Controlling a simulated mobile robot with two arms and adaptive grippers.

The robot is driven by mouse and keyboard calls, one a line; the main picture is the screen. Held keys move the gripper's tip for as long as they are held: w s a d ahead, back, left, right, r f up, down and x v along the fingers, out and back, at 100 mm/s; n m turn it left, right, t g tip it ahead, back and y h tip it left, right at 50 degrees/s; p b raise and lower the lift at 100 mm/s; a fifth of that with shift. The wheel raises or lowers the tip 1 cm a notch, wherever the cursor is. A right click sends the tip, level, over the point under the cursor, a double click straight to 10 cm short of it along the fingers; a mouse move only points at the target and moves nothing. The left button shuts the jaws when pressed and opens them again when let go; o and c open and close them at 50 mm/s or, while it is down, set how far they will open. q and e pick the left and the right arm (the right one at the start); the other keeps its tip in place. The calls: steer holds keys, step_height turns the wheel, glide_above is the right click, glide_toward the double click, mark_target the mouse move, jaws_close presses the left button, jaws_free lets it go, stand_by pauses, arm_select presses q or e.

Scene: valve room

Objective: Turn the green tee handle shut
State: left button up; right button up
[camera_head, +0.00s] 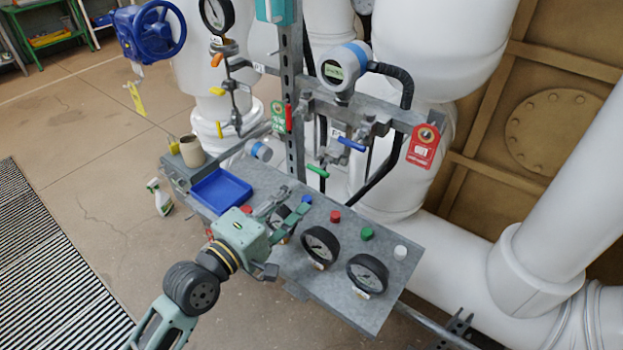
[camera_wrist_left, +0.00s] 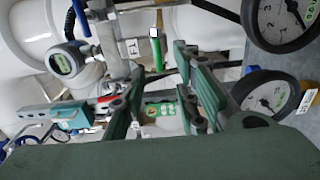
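The green tee handle (camera_head: 317,171) is a short green bar low on the pipework behind the metal shelf, just right of the upright post. In the left wrist view the green handle (camera_wrist_left: 158,53) shows ahead, beyond and between the fingertips. My left gripper (camera_head: 293,201) is over the shelf, below and left of the handle in the head view, pointing towards it. Its two fingers are apart with nothing between them, and it does not touch the handle. The left wrist view also shows the open fingers (camera_wrist_left: 159,68). My right gripper is in neither view.
A blue lever (camera_head: 351,145) and a red lever (camera_head: 289,117) are near the green handle. The shelf (camera_head: 395,310) holds a blue tray (camera_head: 220,190), a cup (camera_head: 192,151), dial gauges (camera_head: 320,247) and coloured caps (camera_head: 367,233). A red tag (camera_head: 423,147) hangs at the right.

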mark_target(316, 173)
arm_select(q)
steer(key=p+x, duration=0.1)
steer(key=x, duration=0.7)
steer(key=shift+r, duration=0.1)
steer(key=shift+a, duration=0.1)
jaws_close()
